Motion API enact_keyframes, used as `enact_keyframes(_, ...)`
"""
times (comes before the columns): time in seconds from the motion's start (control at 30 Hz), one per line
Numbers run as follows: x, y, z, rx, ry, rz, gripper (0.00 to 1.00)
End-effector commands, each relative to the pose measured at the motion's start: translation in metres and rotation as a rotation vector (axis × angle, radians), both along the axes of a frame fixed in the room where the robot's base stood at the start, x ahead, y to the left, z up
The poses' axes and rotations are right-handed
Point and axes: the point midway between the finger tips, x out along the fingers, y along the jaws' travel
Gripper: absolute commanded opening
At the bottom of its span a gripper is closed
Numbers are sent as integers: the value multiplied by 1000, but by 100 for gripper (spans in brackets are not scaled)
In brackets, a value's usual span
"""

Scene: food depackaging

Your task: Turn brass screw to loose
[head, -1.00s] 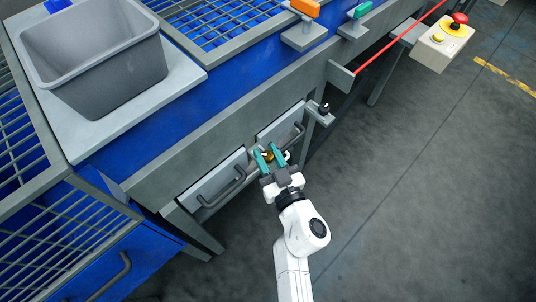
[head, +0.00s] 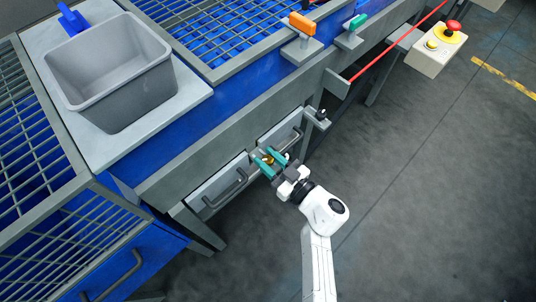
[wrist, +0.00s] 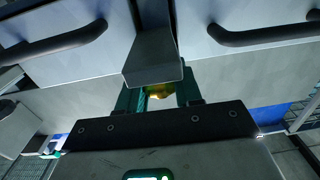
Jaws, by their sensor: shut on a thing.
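The brass screw (head: 269,160) is a small yellow-gold piece at the front of the bench, between the two grey drawer fronts. It also shows in the wrist view (wrist: 160,91), just under a grey block (wrist: 153,60) that hides part of it. My gripper (head: 270,161) has teal fingers, one on each side of the screw, and is shut on it. In the wrist view the fingers stand left and right of the brass piece. The exact contact is partly hidden by the grey block.
Drawers with dark bar handles (head: 225,188) flank the screw closely. A small bracket with a black knob (head: 319,115) juts out at the right. A grey bin (head: 112,85) stands on the bench above. A red rod (head: 398,42) runs at the upper right. The floor at the right is clear.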

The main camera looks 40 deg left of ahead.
Motion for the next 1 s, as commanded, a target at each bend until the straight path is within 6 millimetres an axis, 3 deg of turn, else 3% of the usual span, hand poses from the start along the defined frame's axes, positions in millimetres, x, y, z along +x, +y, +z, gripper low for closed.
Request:
enact_keyframes(0.43,0,-1,-7,-6,3,257,4)
enact_keyframes(1.0,-1,-1,-6,-9,5,306,4)
